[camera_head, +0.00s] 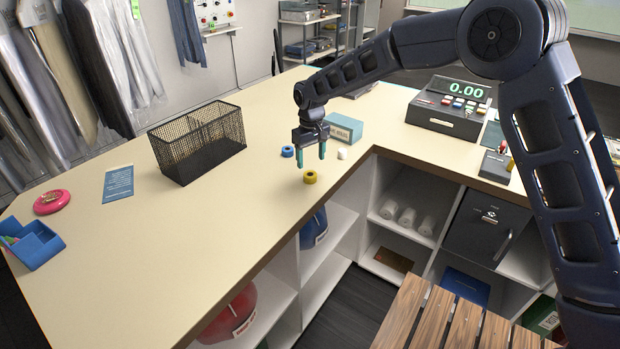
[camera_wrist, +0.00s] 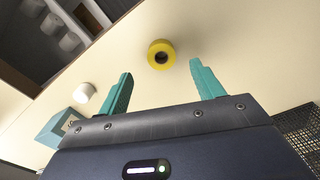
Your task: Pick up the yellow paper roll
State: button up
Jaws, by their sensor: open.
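The yellow paper roll (camera_head: 310,177) stands on the cream counter near its inner front edge. In the wrist view the yellow roll (camera_wrist: 161,54) lies ahead of my fingertips, roughly between their lines, with its dark core hole showing. My gripper (camera_head: 311,161) hangs above the counter with its teal fingers pointing down, close to the roll. In the wrist view my gripper (camera_wrist: 161,80) has its two fingers spread apart with nothing between them.
A blue roll (camera_head: 288,151) and a white roll (camera_head: 342,154) stand near my gripper, with a teal box (camera_head: 343,128) behind. A black mesh basket (camera_head: 198,143) stands to the left. A cash register (camera_head: 450,106) is at right. The counter's left front is largely clear.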

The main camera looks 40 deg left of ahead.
aim_at(310, 174)
jog(key=shift+a+f, duration=0.2)
jog(key=shift+f, duration=2.8)
jog(key=shift+c, duration=0.2)
jog(key=c, duration=1)
